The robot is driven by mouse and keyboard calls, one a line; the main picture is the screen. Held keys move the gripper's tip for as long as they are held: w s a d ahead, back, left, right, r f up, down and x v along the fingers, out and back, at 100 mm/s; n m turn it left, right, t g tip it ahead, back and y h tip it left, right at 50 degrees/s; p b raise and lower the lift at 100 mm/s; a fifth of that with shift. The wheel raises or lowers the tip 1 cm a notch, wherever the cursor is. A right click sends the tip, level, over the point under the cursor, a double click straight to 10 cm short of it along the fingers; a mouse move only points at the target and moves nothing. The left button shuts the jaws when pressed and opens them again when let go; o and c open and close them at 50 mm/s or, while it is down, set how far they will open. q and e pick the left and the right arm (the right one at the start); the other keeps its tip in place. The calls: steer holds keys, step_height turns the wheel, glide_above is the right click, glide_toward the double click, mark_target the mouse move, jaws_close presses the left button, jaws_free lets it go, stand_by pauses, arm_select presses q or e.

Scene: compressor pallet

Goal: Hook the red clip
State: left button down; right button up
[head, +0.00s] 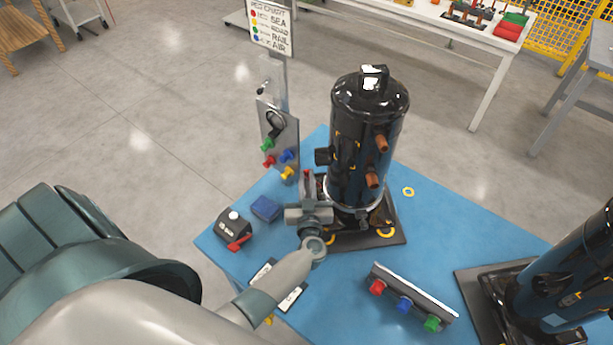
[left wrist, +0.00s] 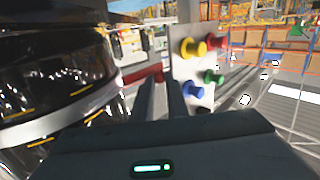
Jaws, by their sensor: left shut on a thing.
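My left gripper (head: 307,178) is shut on a small red piece, which looks like the red clip (head: 307,173). It is in front of the black compressor's (head: 366,125) left side, above the blue table. In the left wrist view the red clip (left wrist: 158,75) shows at the tips of the two dark fingers (left wrist: 162,95), mostly hidden by them. An upright grey panel (head: 281,130) stands behind and left of the gripper, with green, red (head: 268,161), blue and yellow knob-like pieces. I cannot tell whether the held clip touches anything. My right gripper is not in view.
A rail (head: 415,290) with red, blue and green pieces lies at the front. A dark box with a red lever (head: 240,243), a blue block (head: 266,208) and a card are at left. A second compressor (head: 570,275) stands at right. A colour chart sign (head: 270,25) rises behind.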

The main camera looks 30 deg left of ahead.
arm_select(q)
steer(key=shift+w+a+r+m+t+h+p, duration=0.1)
steer(key=shift+m+t+h+p, duration=0.25)
steer(key=shift+h, duration=0.2)
steer(key=shift+w+a+r+m+t+h+p, duration=0.15)
steer(key=shift+m+t+h, duration=0.1)
steer(key=shift+m+h, duration=0.25)
steer(key=shift+w+f+m+t+h, duration=0.15)
steer(key=shift+m+t+h, duration=0.2)
steer(key=shift+h, duration=0.25)
steer(key=shift+w+f+m+t+h, duration=0.1)
steer(key=shift+m+t+h, duration=0.2)
steer(key=shift+h, duration=0.25)
steer(key=shift+w+d+m+t+h+b, duration=0.1)
steer(key=shift+w+m+t+h+b, duration=0.15)
steer(key=shift+m+h, duration=0.45)
steer(key=shift+w+m+t+h+b, duration=0.1)
steer(key=shift+w+m+h+b, duration=0.25)
steer(key=shift+h, duration=0.65)
steer(key=shift+m+h, duration=0.3)
steer(key=shift+m, duration=0.05)
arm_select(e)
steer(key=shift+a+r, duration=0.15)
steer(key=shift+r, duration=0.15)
arm_select(q)
steer(key=shift+d, duration=0.1)
steer(key=shift+r, duration=0.1)
